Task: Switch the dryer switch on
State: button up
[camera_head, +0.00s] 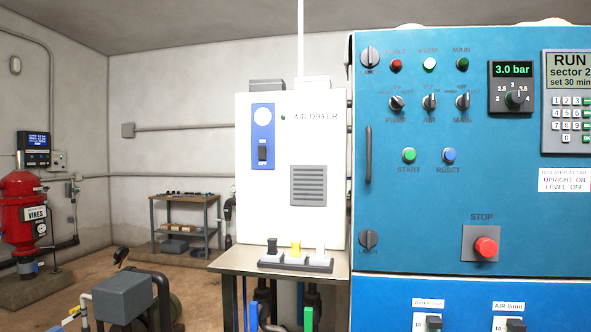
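The white air dryer cabinet (318,228) stands in the middle of the view, left of the large blue control cabinet. A blue plate (263,113) on its upper left front carries a round white disc. Below the disc is the black dryer switch (263,153), with small ON and OFF lettering around it. The switch is too small in the picture to tell which way it is set. A small dark green lamp (283,117) sits beside the AIR DRYER lettering. Nothing covers the switch. My gripper is not in view.
A metal table (228,260) with a base of black, yellow and white levers (296,264) stands before the dryer. The blue control cabinet (400,235) bears a red stop button (486,247). A grey box (122,298) is low left. A red tank (22,215) stands far left.

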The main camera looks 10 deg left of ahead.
aim_at(261, 149)
jog(key=u, duration=0.55)
jog(key=k, duration=1.3)
jog(key=z, duration=0.1)
jog(key=i, duration=0.7)
jog(key=z, duration=0.55)
jog(key=i, duration=1.3)
jog(key=u, duration=1.2)
jog(key=i, duration=0.5)
jog(key=u, duration=0.65)
